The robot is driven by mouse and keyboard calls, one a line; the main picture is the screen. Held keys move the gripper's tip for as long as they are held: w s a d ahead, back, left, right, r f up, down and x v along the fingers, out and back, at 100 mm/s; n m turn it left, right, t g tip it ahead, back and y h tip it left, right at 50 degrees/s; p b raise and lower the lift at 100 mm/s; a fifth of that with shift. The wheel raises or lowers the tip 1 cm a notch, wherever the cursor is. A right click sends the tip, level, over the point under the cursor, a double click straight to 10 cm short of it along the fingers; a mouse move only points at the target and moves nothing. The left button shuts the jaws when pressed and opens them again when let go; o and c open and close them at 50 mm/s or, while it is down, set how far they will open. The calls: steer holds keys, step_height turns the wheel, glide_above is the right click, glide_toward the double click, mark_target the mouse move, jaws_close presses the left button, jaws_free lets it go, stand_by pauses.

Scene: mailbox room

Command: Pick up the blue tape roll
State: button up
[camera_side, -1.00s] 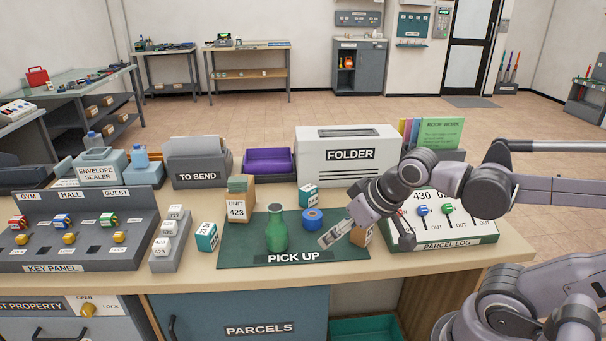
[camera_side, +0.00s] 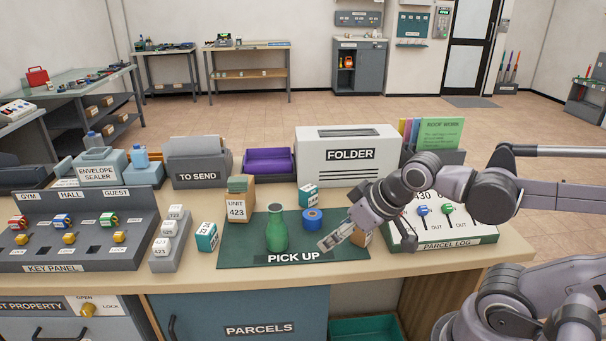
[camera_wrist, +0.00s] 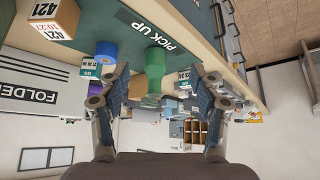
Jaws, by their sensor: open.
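The blue tape roll (camera_side: 312,219) stands on the green PICK UP mat (camera_side: 235,252), right of the green bottle (camera_side: 276,230). My gripper (camera_side: 329,243) is open and empty, low over the mat's right part, just right of and in front of the roll in the side view. In the wrist view the roll (camera_wrist: 105,54) shows beyond the left finger, and the bottle (camera_wrist: 155,72) shows between the open fingers of my gripper (camera_wrist: 160,80). The fingers appear apart from the roll.
A teal-and-white box (camera_side: 308,195) stands behind the roll. A cardboard box (camera_side: 362,237) sits beside my gripper, partly hidden. The UNIT 423 box (camera_side: 238,208) is at the mat's back left. The white FOLDER machine (camera_side: 348,157) stands behind; the PARCEL LOG panel (camera_side: 450,245) lies to the right.

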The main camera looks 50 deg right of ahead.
steer(key=o, duration=0.3)
